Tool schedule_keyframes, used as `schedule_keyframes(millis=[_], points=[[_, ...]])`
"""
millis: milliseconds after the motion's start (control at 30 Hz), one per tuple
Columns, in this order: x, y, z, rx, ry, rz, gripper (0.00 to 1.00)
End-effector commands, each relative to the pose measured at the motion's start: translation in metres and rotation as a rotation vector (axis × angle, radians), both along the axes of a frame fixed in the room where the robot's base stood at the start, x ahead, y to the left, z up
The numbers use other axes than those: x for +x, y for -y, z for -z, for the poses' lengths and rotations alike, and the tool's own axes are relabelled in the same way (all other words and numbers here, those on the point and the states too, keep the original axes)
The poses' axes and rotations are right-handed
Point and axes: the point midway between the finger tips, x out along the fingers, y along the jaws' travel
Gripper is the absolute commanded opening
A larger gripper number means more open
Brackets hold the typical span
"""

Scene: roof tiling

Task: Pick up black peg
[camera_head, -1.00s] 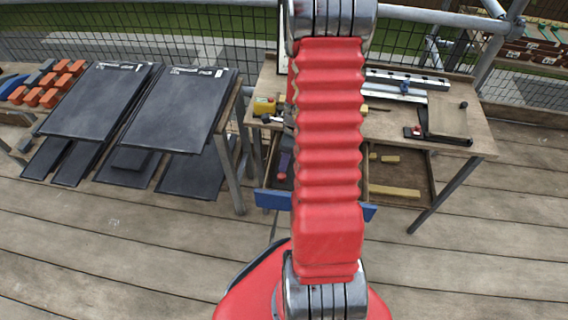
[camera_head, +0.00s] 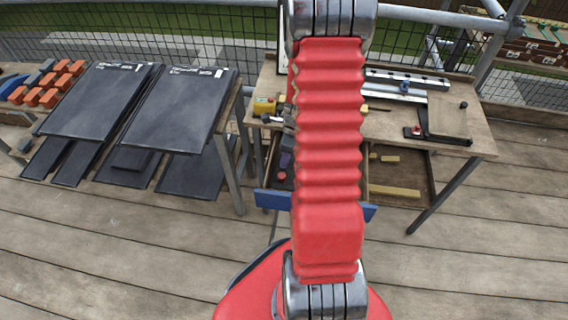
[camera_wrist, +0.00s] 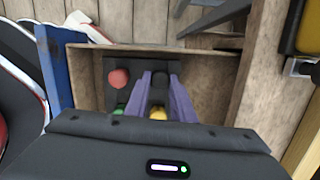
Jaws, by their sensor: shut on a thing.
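The black peg (camera_wrist: 160,80) shows as a dark rounded top between the two purple fingers of my gripper (camera_wrist: 161,88) in the wrist view. The fingers are closed against its sides. The fingers cover much of it, and its lower end is hidden. In the camera_head view my arm hides most of the gripper; a bit of purple finger (camera_head: 286,160) shows left of the arm, over the open drawer.
A dark holder (camera_wrist: 108,66) in the wooden drawer carries a red peg (camera_wrist: 118,78), a green peg (camera_wrist: 118,109) and a yellow peg (camera_wrist: 158,113) close by. The drawer's blue front (camera_head: 272,200) and wooden walls stand around. Dark tiles (camera_head: 180,110) lie at left.

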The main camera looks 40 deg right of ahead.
Motion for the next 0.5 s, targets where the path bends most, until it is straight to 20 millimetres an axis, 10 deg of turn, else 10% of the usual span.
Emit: schedule_keyframes(millis=[500], points=[[0.0005,0.0003,-0.0089,0.0,0.001,-0.001,0.01]])
